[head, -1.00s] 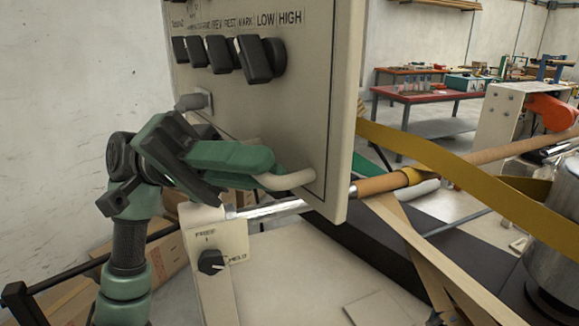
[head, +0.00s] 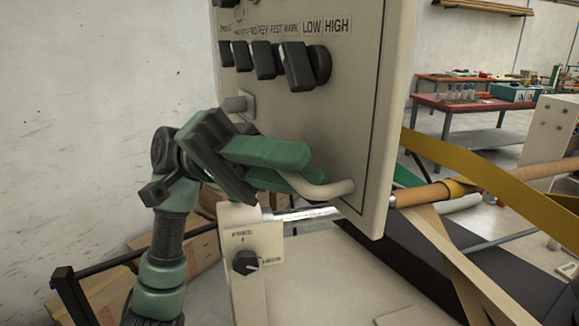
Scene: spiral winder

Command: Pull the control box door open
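The control box door (head: 345,120) is the beige front panel with labels and black switches. Its pale bar handle (head: 335,189) is low on the panel. My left gripper (head: 312,184) is at the handle, coming from the left. Its two green fingers are spread, one above the other, with a gap between them. The near end of the handle shows beside the lower finger; the rest is hidden behind the fingers. I cannot tell whether the fingers touch it. I see no clear gap at the door's edge. My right gripper is out of view.
A small post with a black knob (head: 246,262) stands just below the gripper. A brown roller and yellow strap (head: 490,172) run to the right. Cardboard boxes (head: 195,245) lie behind my arm.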

